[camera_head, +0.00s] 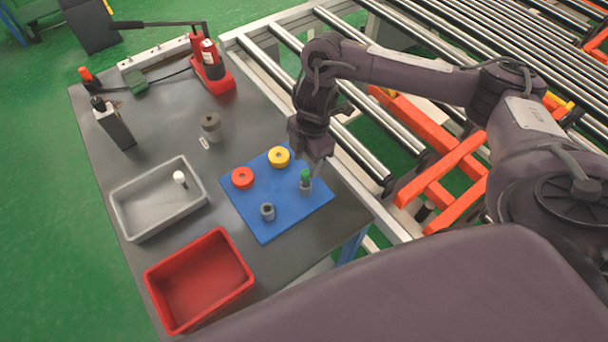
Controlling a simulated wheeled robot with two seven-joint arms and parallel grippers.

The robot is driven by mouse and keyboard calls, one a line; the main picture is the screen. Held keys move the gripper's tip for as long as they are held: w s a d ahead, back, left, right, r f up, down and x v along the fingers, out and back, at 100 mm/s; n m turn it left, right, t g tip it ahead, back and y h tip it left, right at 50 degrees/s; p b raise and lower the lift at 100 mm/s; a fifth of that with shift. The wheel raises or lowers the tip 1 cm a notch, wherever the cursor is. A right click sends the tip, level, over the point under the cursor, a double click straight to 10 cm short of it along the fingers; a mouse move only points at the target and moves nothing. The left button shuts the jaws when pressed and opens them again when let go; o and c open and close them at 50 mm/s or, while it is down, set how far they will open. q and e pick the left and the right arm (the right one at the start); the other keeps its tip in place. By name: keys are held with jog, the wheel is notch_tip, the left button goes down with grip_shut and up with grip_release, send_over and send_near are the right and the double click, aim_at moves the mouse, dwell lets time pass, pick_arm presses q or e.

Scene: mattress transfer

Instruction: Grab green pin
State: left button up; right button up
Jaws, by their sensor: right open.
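The green pin (305,175) stands upright on the right part of the blue mat (288,217), with a grey lower part below its green top. My right gripper (318,165) hangs just above and beside the green pin, its fingers pointing down. It is open, and nothing shows held in it. I cannot tell whether a finger touches the pin. My left gripper is not in view.
A red ring (242,178), a yellow ring (279,156) and a grey cylinder (267,211) also sit on the mat. A grey tray (127,221) holding a white pin and a red bin (164,311) stand left. Rollers (440,45) lie behind right.

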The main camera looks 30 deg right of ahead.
aim_at(306, 172)
notch_tip(306, 172, down, 6)
jog(key=shift+a+f+b, duration=0.1)
jog(key=shift+f+b, duration=0.05)
jog(key=shift+b, duration=0.5)
grip_shut()
